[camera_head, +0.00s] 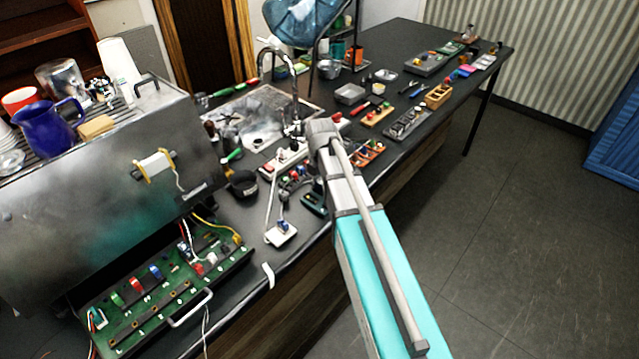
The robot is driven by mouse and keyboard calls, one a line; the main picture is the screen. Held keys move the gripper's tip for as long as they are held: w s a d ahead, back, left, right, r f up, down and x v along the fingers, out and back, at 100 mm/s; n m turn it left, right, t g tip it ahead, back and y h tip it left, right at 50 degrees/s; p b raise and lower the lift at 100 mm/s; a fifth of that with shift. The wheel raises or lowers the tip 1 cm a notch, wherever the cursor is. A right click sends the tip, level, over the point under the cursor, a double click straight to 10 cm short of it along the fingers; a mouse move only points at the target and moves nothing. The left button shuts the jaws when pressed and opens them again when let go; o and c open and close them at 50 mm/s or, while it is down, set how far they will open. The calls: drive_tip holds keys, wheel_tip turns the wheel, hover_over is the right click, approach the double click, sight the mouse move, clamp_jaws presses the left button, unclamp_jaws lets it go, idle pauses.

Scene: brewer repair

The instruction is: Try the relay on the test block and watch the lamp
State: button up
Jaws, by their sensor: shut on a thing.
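My arm reaches up from the lower right, and its wrist end stands over the bench in front of the sink. My gripper is hidden behind the wrist and forearm, so its fingers and anything in them do not show. A small white block with a blue part (281,234) lies near the bench's front edge, left of my arm. An orange board with small coloured parts (367,153) lies just right of the wrist. I cannot tell which of these is the test block. Neither the relay nor a lit lamp can be made out.
A steel brewer housing (100,190) fills the left, with a blue jug (48,128) on top. An open green circuit board (165,295) with a handle sits below it. A sink (245,115) and faucet are behind my wrist. Boards, tools and bins crowd the dark bench; floor at right is clear.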

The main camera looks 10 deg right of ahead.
idle(0.8)
drive_tip(key=o, duration=1.1)
drive_tip(key=shift+r, duration=0.15)
